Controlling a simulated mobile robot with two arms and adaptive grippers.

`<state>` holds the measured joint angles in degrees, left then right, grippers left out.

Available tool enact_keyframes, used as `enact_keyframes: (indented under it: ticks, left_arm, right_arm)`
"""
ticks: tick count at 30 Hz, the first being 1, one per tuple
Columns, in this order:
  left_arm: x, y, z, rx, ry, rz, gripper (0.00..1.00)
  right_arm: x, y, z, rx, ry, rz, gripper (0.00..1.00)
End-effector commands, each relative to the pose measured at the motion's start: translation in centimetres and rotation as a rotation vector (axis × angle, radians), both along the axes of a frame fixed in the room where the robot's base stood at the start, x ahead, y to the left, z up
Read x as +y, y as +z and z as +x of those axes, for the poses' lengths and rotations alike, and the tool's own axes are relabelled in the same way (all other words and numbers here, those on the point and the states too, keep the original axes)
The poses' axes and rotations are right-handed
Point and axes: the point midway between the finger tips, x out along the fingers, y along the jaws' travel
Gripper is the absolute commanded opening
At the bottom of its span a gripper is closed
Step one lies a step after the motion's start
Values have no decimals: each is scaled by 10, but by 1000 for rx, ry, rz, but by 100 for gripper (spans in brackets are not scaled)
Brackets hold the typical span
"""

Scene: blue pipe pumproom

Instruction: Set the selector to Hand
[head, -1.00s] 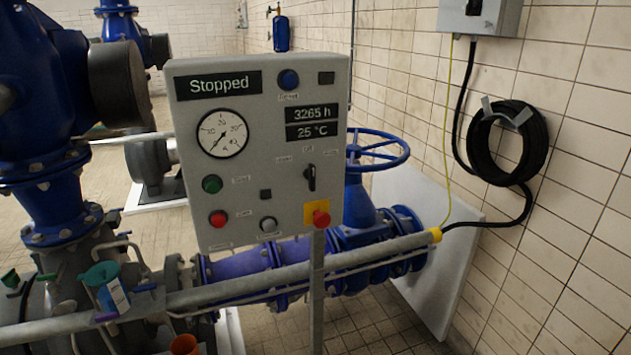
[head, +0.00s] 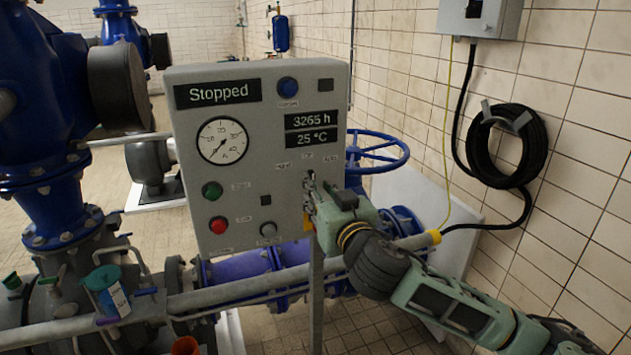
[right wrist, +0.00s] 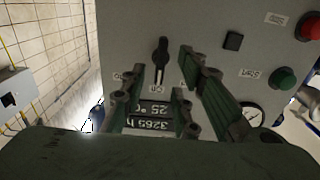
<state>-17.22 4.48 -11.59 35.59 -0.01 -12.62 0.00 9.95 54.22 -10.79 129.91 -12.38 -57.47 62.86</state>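The selector is a black rotary knob (right wrist: 160,60) on the front of the grey control panel (head: 240,110). In the right wrist view, which is upside down, the knob stands about vertical, in line with the Off label. The Hand label (head: 282,167) is on its left in the head view, the Auto label (head: 330,160) on its right. My right gripper (head: 310,192) is at the panel and hides most of the knob. In the right wrist view its fingers (right wrist: 164,66) are apart, one on each side of the knob; contact cannot be told. My left gripper is not in view.
The display (head: 218,93) reads Stopped. A green button (head: 212,191) and a red button (head: 218,225) are at the panel's lower left. My right arm hides the emergency stop in the head view. A blue handwheel (head: 375,150) is behind the panel's right edge.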

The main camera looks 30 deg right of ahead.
Motion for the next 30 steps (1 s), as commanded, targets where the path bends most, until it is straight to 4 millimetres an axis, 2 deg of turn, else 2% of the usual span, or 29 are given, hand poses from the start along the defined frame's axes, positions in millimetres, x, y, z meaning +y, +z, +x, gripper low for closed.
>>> enact_keyframes:
  ticks: [6,16,25,30]
  left_arm:
    - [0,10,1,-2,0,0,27]
    - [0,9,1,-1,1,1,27]
    - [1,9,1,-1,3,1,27]
    - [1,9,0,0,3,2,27]
  right_arm:
    - [-5,1,22,1,1,1,28]
    - [-6,-1,25,2,0,0,27]
    - [-6,-1,24,2,0,0,1]
    - [-6,-1,24,2,0,0,0]
